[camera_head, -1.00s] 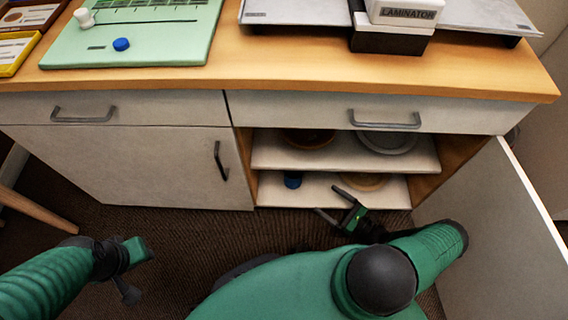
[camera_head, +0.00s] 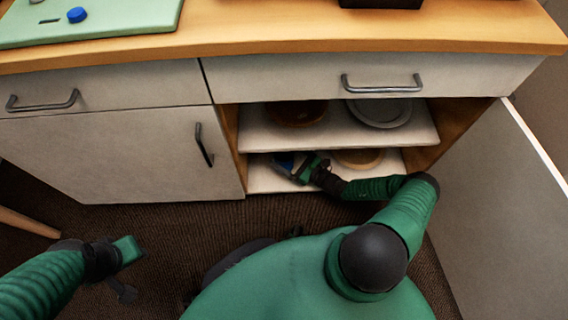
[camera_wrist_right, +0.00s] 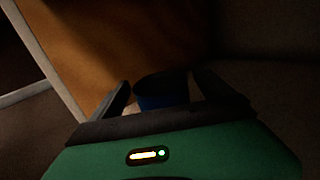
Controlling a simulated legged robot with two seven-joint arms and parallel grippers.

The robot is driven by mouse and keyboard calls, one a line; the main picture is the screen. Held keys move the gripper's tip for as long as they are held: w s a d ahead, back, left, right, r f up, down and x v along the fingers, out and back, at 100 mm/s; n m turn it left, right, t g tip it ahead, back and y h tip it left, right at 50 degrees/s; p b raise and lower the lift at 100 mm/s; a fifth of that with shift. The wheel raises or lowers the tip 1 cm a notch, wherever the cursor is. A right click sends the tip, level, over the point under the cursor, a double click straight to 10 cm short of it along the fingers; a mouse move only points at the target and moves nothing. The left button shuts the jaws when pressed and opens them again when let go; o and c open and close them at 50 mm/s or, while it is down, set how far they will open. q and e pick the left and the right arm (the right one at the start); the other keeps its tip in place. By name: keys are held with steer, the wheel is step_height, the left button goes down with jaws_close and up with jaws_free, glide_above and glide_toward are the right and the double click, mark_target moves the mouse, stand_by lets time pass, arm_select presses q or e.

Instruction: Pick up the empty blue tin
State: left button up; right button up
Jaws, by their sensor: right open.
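The blue tin (camera_head: 284,160) stands on the lower shelf (camera_head: 262,182) of the open cabinet, near its left side. The right wrist view shows the tin (camera_wrist_right: 163,102) upright with a dark top, between the two fingers. My right gripper (camera_head: 288,168) reaches into the lower compartment and is open around the tin; the head view hides much of the tin behind it. Whether the fingers touch the tin cannot be told. My left gripper (camera_head: 130,272) is low at the left, away from the cabinet; its jaws are not clear.
The upper shelf (camera_head: 255,137) is close above my right gripper and holds a brown bowl (camera_head: 297,113) and a grey plate (camera_head: 380,112). A tan round dish (camera_head: 358,158) is right of my gripper. The cabinet door (camera_head: 500,210) stands open at the right.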

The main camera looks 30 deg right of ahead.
steer(key=shift+w+r, duration=0.1)
steer(key=shift+w, duration=0.2)
steer(key=c, duration=1.9)
